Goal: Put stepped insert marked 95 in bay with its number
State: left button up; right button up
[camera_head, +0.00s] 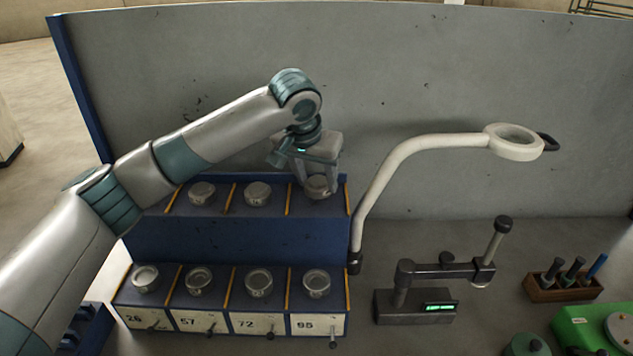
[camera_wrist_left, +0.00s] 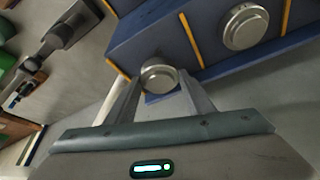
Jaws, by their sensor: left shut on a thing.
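My left gripper (camera_head: 319,187) is shut on a round metal stepped insert (camera_head: 317,183) at the right-hand compartment of the rack's upper shelf. The same insert shows between the fingers in the left wrist view (camera_wrist_left: 158,76). I cannot tell whether it touches the shelf, and no number on it is readable. Two similar inserts (camera_head: 202,193) (camera_head: 257,193) sit in the compartments to its left. The lower row has bays labelled 26, 57, 72 and 95, each with an insert in it. The bay labelled 95 (camera_head: 318,325) is at the right end, with an insert (camera_head: 317,283).
A curved lamp or magnifier arm (camera_head: 400,150) rises right of the rack (camera_head: 225,240). A measuring device with a green display (camera_head: 415,305) and a wooden block of tools (camera_head: 563,287) stand further right. A grey panel (camera_head: 420,60) closes off the back.

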pick_arm(q)
jog(key=shift+f, duration=0.8)
jog(key=shift+f, duration=0.1)
jog(key=o, duration=1.6)
jog(key=shift+f, duration=0.1)
jog(key=shift+s+r, duration=0.2)
jog(key=shift+r, duration=0.4)
jog(key=b+v, duration=0.4)
jog(key=v, duration=0.7)
jog(key=shift+s+a, duration=0.1)
